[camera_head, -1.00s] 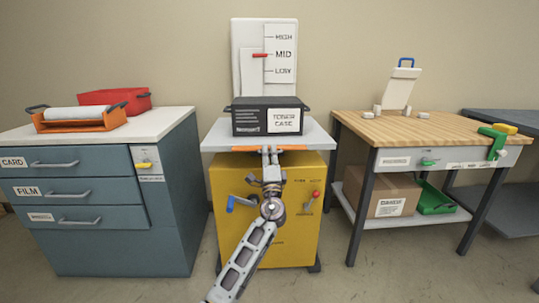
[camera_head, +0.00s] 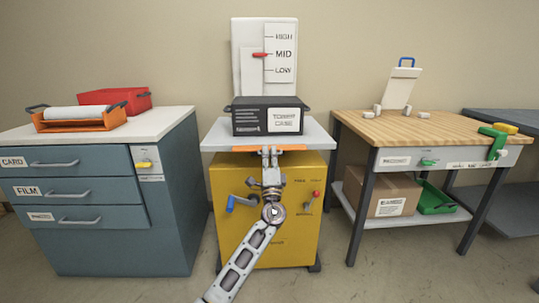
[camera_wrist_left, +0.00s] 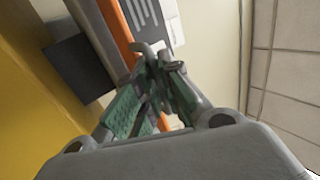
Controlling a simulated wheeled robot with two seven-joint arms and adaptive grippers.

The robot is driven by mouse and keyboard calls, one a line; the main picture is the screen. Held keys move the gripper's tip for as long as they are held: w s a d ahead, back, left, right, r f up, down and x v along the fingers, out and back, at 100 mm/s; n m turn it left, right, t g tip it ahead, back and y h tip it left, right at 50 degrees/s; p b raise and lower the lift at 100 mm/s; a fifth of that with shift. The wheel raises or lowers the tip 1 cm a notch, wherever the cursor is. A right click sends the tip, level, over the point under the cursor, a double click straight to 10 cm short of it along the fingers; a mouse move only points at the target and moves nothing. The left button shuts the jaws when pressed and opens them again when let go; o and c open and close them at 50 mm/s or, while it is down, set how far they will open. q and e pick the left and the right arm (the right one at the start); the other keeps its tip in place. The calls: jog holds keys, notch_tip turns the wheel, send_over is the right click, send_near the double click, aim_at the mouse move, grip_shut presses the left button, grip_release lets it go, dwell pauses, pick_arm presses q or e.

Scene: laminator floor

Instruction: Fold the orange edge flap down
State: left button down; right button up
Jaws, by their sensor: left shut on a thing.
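The orange edge flap (camera_head: 294,147) runs along the front edge of the grey tabletop (camera_head: 218,139) of the yellow machine, and it stands about level with that edge. My left gripper (camera_head: 269,151) reaches up to the middle of the flap from the front. In the left wrist view the gripper (camera_wrist_left: 158,62) is shut at a small grey tab (camera_wrist_left: 147,47) beside the orange flap (camera_wrist_left: 118,27). The fingers hide part of the tab. My right gripper is in neither view.
A black toner case (camera_head: 253,122) stands on the tabletop behind the flap. The yellow cabinet (camera_head: 300,235) below carries a blue-handled crank (camera_head: 240,203) and a red-knobbed lever (camera_head: 315,196). A drawer cabinet (camera_head: 95,235) stands left and a wooden bench (camera_head: 420,128) right.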

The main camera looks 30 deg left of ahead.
pick_arm(q)
jog(key=shift+a, duration=0.2)
jog(key=c, duration=1.9)
grip_release()
jog(key=shift+o, duration=0.2)
jog(key=shift+d+f, duration=0.1)
jog(key=v, duration=1.2)
